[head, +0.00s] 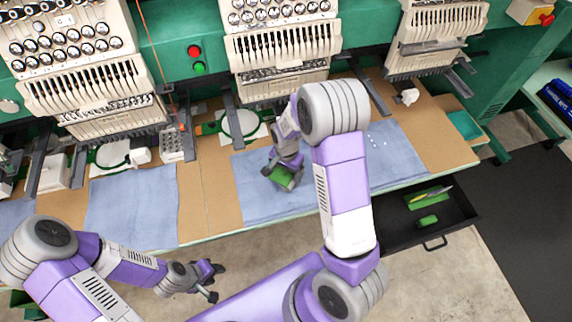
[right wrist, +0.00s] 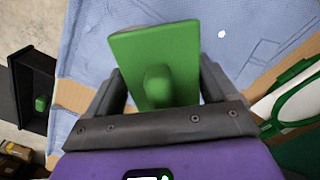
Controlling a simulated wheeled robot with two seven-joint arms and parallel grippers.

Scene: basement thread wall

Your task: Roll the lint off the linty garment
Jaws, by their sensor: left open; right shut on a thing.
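A light blue garment (head: 250,200) lies flat on the brown worktable under the middle machine. A few small white lint specks show on the blue cloth, right of my right arm; a white speck (right wrist: 221,33) also shows in the right wrist view. My right gripper (head: 284,170) is shut on a green tool (right wrist: 160,60) with a flat rectangular plate and a rounded knob. It holds the tool over the garment; whether it touches the cloth I cannot tell. My left gripper (head: 212,282) is open and empty in front of the table edge, over the floor.
Another blue garment (head: 130,208) lies to the left. An open black drawer (head: 450,222) at the right holds green items and a yellow one. Embroidery machines (head: 283,45) stand along the back, with hoops and a white crumpled scrap (head: 408,96) below.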

